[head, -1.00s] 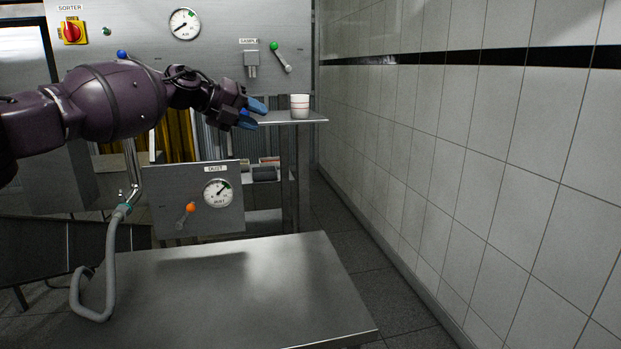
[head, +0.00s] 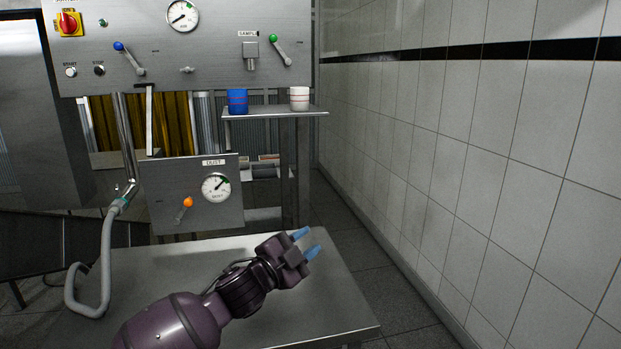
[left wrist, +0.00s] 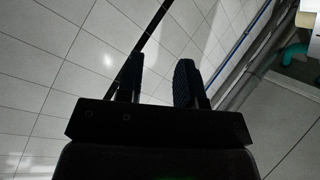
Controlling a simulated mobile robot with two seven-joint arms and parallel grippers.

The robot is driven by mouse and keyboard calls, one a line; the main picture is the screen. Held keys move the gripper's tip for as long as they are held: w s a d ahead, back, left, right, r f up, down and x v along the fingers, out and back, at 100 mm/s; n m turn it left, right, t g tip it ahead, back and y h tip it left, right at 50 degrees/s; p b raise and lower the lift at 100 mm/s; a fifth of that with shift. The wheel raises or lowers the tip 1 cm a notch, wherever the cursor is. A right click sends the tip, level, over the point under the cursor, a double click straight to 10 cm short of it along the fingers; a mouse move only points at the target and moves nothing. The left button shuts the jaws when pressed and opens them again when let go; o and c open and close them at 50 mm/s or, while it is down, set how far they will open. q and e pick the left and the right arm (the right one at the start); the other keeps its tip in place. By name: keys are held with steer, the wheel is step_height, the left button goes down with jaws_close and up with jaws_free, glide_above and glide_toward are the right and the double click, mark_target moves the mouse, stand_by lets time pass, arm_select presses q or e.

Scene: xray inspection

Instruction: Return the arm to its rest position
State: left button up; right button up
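My left arm comes in from the bottom of the head view. My left gripper (head: 307,243) is above the right part of the steel table. Its blue-tipped fingers are apart, with nothing between them. In the left wrist view the gripper (left wrist: 158,82) also shows two dark, separated fingers, with tiled wall beyond. My right gripper is not in view.
A steel table (head: 330,300) fills the front. On a shelf (head: 265,112) stand a blue cup (head: 237,101) and a white cup (head: 299,98). A dust panel (head: 165,190) and a grey hose (head: 100,285) are at left. A tiled wall (head: 470,130) bounds the right.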

arm_select(q)
steer(key=s+a+f+n+y+b, duration=0.1)
steer(key=s+a+f+n+y, duration=0.4)
steer(key=s+a+f+n, duration=0.45)
steer(key=s+a+f+n+y+b, duration=0.1)
steer(key=s+a+f+n+y, duration=0.4)
steer(key=s+a+f, duration=0.5)
steer(key=s+a+f+n+g+y, duration=0.1)
steer(key=s+a+f, duration=0.2)
steer(key=s+f, duration=0.5)
steer(key=s+a+f+n+g+y, duration=0.2)
steer(key=s+a+f, duration=0.1)
steer(key=s+f, duration=0.5)
steer(key=shift+s+a+f+g+b, duration=0.35)
steer(key=shift+f+b, duration=0.1)
steer(key=shift+f, duration=0.1)
